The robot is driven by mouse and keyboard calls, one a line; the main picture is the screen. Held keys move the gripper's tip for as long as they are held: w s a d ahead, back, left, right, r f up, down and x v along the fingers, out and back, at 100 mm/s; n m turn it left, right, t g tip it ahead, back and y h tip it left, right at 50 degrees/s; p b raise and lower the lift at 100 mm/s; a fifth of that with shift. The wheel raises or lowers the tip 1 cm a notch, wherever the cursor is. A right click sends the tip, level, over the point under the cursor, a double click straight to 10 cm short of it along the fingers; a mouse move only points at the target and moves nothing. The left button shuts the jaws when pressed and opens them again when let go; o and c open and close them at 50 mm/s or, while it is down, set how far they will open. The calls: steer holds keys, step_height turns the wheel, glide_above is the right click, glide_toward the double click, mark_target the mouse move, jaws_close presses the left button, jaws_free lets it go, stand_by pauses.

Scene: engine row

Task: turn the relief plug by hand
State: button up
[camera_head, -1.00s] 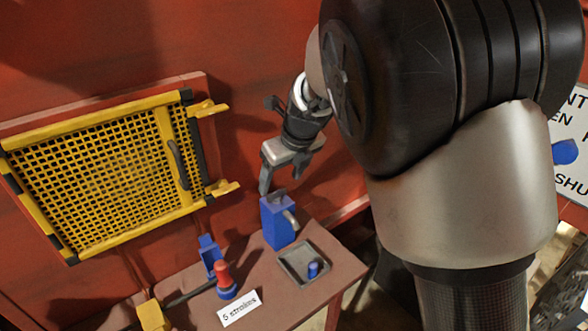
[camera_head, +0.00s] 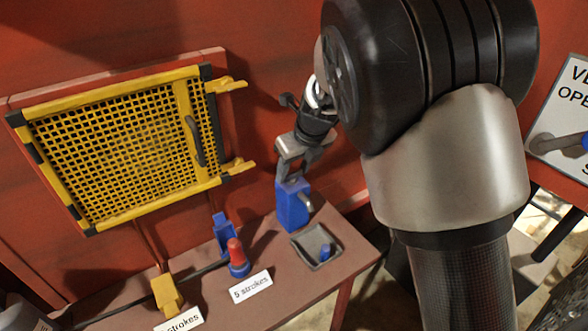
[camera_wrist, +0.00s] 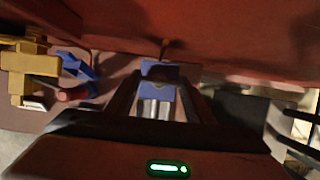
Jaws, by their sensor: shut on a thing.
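A blue block (camera_head: 291,207) with a grey spout-like cylinder (camera_head: 307,201) stands upright on the bench. My gripper (camera_head: 292,181) is shut on the top of this block from above. In the wrist view the blue block (camera_wrist: 158,73) shows between my fingers, with grey metal below it. I cannot tell which part is the relief plug. A small blue cylinder (camera_head: 325,252) stands in a square grey tray (camera_head: 301,248) beside the block. The exact contact at the fingertips is partly hidden.
A red knob on a blue base (camera_head: 238,257), a blue bracket (camera_head: 222,232) and a yellow block (camera_head: 166,293) stand left on the bench (camera_head: 274,262). A "5 strokes" card (camera_head: 250,286) lies in front. A yellow mesh guard (camera_head: 122,148) is on the red wall.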

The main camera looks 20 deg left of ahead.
steer(key=n+p, duration=0.1)
steer(key=n, duration=0.1)
steer(key=n+g+y+p, duration=0.1)
steer(key=n, duration=0.1)
steer(key=shift+w+d+r+n+g, duration=0.15)
steer(key=shift+w+n+g, duration=0.05)
steer(key=shift+n+g, duration=0.1)
steer(key=n+p, duration=0.1)
steer(key=n, duration=0.1)
steer(key=n+g+p, duration=0.1)
steer(key=n+p, duration=0.1)
steer(key=shift+w+n+g, duration=0.1)
steer(key=shift+n+g, duration=0.2)
steer(key=n+g+p, duration=0.1)
steer(key=n+p, duration=0.1)
steer(key=n, duration=0.2)
steer(key=shift+w+g+p, duration=0.1)
steer(key=shift+g+p, duration=0.2)
steer(key=shift+g, duration=0.1)
steer(key=shift+f+n+g+h+p, duration=0.15)
steer(key=shift+n+g+h+p, duration=0.2)
steer(key=shift+n, duration=0.6)
steer(key=shift+f+n+g+h+p, duration=0.15)
steer(key=shift+n+g+h+p, duration=0.15)
steer(key=shift+n, duration=0.65)
steer(key=o, duration=1.1)
steer(key=shift+c, duration=0.2)
steer(key=shift+r, duration=0.1)
